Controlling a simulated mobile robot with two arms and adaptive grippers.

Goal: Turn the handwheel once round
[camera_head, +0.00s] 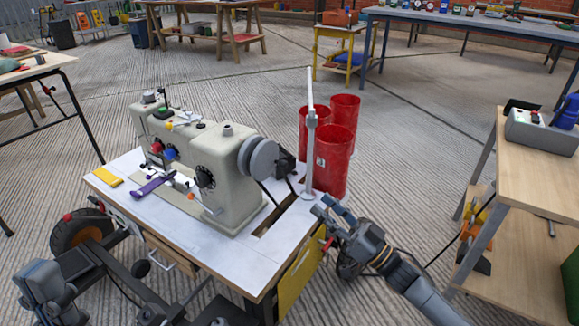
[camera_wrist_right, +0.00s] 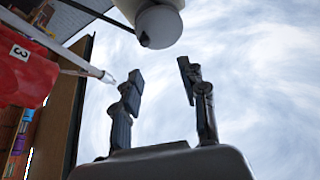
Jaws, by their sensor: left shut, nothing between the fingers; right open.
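The handwheel (camera_head: 262,158) is a grey round wheel on the right end of a beige sewing machine (camera_head: 215,150). The machine stands on a white-topped table (camera_head: 262,262). In the right wrist view the pale rounded handwheel (camera_wrist_right: 160,24) shows at the top, beyond the fingertips. My right gripper (camera_head: 328,208) is open and empty by the table's right edge, to the right of and nearer than the wheel, apart from it. Its two fingers (camera_wrist_right: 161,78) stand apart in the wrist view. My left gripper (camera_head: 62,306) is low at the left, away from the machine, partly cut off, shut and empty.
A white upright post (camera_head: 310,150) stands on the table behind the right gripper, with red bins (camera_head: 335,165) behind it. A wooden bench (camera_head: 540,180) stands at the right. The floor between is clear.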

